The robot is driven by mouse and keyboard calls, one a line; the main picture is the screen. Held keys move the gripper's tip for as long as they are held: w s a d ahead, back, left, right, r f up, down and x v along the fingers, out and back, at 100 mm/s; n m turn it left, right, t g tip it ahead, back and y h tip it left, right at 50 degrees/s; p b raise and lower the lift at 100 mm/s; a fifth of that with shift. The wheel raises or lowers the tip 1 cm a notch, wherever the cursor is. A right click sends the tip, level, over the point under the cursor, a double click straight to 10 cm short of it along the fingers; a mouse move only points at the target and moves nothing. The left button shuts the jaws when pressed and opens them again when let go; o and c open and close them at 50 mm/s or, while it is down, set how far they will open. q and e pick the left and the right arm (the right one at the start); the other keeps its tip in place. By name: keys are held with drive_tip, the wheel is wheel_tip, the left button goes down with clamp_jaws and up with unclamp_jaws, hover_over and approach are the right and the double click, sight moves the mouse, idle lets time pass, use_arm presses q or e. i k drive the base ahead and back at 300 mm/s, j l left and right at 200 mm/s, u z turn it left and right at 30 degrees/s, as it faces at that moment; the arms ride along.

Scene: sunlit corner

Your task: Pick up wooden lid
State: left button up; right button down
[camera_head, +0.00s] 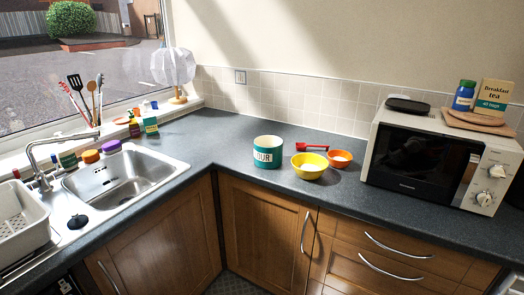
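A flat, light-brown wooden piece (476,121) lies on top of the microwave at the right, under or in front of a tea box. It looks like two stacked round-edged pieces. I cannot tell whether one of them is the wooden lid. A teal canister (267,152) with a white label reading "OUR" stands on the counter near the corner. Its top looks open, with a pale inside and no wooden lid on it. Neither of my grippers can be made out in this view.
The microwave (430,160) also bears a black flat object (408,105), a blue jar (464,96) and the tea box (494,96). Yellow (309,166) and orange (340,160) bowls and a red scoop (312,147) sit beside the canister. The counter left of the canister is clear, towards the sink (125,178).

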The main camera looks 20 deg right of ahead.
sight(267, 149)
drive_tip(key=k+l+z, duration=0.1)
drive_tip(key=l, duration=1.6)
drive_tip(key=z, duration=0.4)
drive_tip(key=i+j+z, duration=0.1)
drive_tip(key=z, duration=0.25)
drive_tip(key=j+z, duration=0.25)
drive_tip(key=z, duration=0.15)
drive_tip(key=i+j+z, duration=0.1)
drive_tip(key=z, duration=0.25)
drive_tip(key=j+z, duration=0.4)
drive_tip(key=j, duration=1.25)
drive_tip(key=k+j+z, duration=0.1)
drive_tip(key=j, duration=0.5)
